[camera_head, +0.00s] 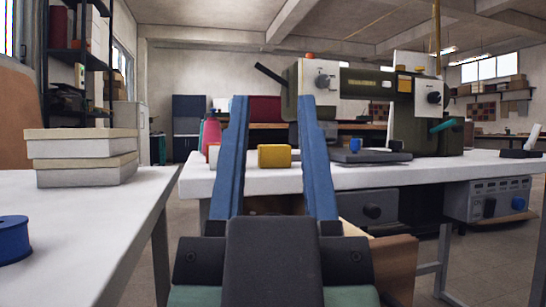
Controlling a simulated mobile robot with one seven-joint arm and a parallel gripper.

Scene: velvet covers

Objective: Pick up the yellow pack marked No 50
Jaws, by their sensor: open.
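A small yellow pack (274,156) sits on the white table (370,178) ahead. It shows between the fingers of my gripper (272,100). No marking can be read on it at this size. My gripper points forward with its two long blue fingers apart and nothing held between them. The pack appears beyond the fingers and I see no contact, but I cannot tell the exact gap. A pink bottle (211,136) stands left of the pack, partly hidden by the left finger.
A large green and white machine (365,85) stands on the table to the right, with a dark plate (372,156) before it. At the left, another white table (90,225) holds stacked boxes (82,150) and a blue spool (12,240). A floor gap separates the tables.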

